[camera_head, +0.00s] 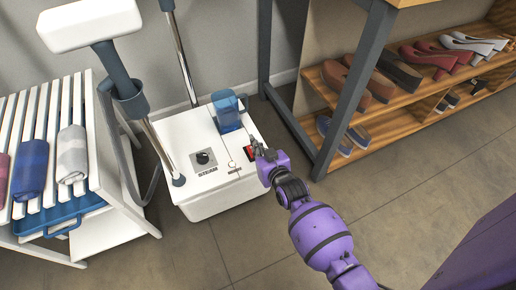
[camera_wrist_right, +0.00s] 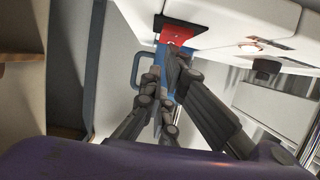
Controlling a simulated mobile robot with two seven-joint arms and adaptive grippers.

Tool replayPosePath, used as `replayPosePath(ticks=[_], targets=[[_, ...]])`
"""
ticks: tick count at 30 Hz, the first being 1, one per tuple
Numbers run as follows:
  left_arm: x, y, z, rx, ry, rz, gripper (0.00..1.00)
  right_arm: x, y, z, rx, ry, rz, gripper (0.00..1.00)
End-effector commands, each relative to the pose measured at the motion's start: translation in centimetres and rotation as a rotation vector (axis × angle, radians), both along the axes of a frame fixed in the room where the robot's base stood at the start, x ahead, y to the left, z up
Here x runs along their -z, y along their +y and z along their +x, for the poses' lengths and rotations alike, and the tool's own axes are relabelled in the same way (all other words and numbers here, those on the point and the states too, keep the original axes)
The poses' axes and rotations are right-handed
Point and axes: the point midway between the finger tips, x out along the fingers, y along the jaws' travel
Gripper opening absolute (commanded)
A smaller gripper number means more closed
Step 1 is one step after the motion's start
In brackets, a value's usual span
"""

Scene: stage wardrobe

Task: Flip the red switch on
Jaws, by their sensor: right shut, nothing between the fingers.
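The red switch (camera_head: 248,153) sits on the top of the white steamer base (camera_head: 205,205), near its right edge. In the right wrist view the red switch plate (camera_wrist_right: 177,31) is at the top, just beyond my fingertips. My right gripper (camera_head: 256,146) is shut and empty, with its tips right at the switch and partly covering it. In the wrist view the closed fingers (camera_wrist_right: 173,58) overlap the lower part of the red plate. I cannot tell whether they touch it, nor which way the switch is tipped. My left gripper is not in view.
The steamer top also carries a black knob (camera_head: 203,158) marked STEAM and a blue water tank (camera_head: 227,112). A pole and white steamer head (camera_head: 90,22) rise at left. A white slatted rack (camera_head: 100,170) stands left; a wooden shoe shelf (camera_head: 400,100) and grey frame (camera_head: 355,85) stand right.

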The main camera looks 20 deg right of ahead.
Motion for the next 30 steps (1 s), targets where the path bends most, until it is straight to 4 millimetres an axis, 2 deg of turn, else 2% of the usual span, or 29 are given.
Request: replayPosePath(ticks=[10,14,20,24,30], targets=[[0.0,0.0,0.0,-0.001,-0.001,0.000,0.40,0.0,0.0,0.0,0.000,0.001,0.000,0.00],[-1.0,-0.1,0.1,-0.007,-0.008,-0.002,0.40,-1.3,-0.1,-0.1,0.000,-0.001,0.000,0.00],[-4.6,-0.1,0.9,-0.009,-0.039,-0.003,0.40,-4.8,-0.3,-0.3,-0.001,-0.004,-0.002,0.00],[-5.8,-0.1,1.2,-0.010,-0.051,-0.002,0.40,-4.6,-0.4,-3.9,0.001,0.004,0.000,0.00],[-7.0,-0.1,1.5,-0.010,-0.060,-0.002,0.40,-5.1,-0.5,-7.9,0.000,0.002,0.000,0.00]])
